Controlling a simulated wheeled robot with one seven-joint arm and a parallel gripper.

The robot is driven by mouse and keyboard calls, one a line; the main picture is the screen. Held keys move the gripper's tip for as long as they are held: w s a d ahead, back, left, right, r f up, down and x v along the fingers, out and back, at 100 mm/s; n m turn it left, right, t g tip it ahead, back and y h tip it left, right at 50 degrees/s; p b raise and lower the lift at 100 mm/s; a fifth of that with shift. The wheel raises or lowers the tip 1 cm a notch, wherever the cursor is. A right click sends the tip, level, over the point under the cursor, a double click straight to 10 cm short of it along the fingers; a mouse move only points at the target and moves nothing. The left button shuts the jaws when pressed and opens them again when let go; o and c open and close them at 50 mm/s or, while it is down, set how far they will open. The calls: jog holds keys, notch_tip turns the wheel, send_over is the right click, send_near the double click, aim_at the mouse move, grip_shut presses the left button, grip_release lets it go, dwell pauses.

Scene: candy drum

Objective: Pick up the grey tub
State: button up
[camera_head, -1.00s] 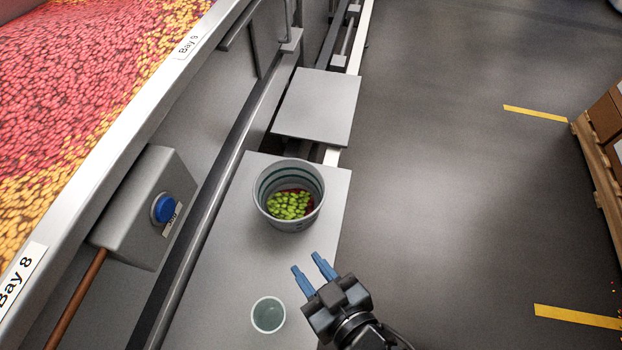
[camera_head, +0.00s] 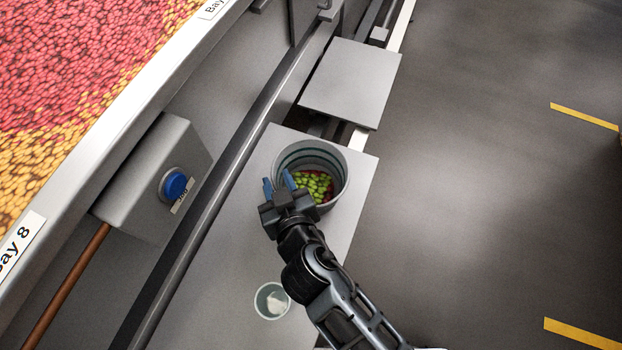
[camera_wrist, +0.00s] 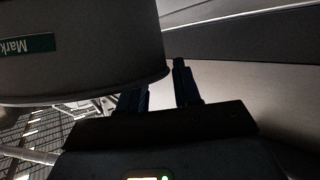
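The grey tub (camera_head: 335,180) stands upright on the grey platform, with dark bands inside its wall and green and red candies within. My gripper (camera_head: 278,182) is at the tub's near left side, its blue fingers apart and overlapping the tub's edge in the head view. In the wrist view the tub (camera_wrist: 80,75) fills the upper left, with part of a green label showing. The fingers (camera_wrist: 157,78) are apart at the tub's curved edge there. I cannot tell whether the tub's wall lies between them or whether they touch it.
A small clear cup (camera_head: 272,301) stands on the platform (camera_head: 225,245) near my arm. A grey box with a blue button (camera_head: 174,185) and a rail lie left. A square plate (camera_head: 350,80) is beyond the tub. Open floor (camera_head: 480,190) is at right.

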jog(key=shift+x, duration=0.85)
jog(key=shift+s, duration=0.1)
grip_shut()
jog(key=shift+r, duration=0.1)
dwell(0.6)
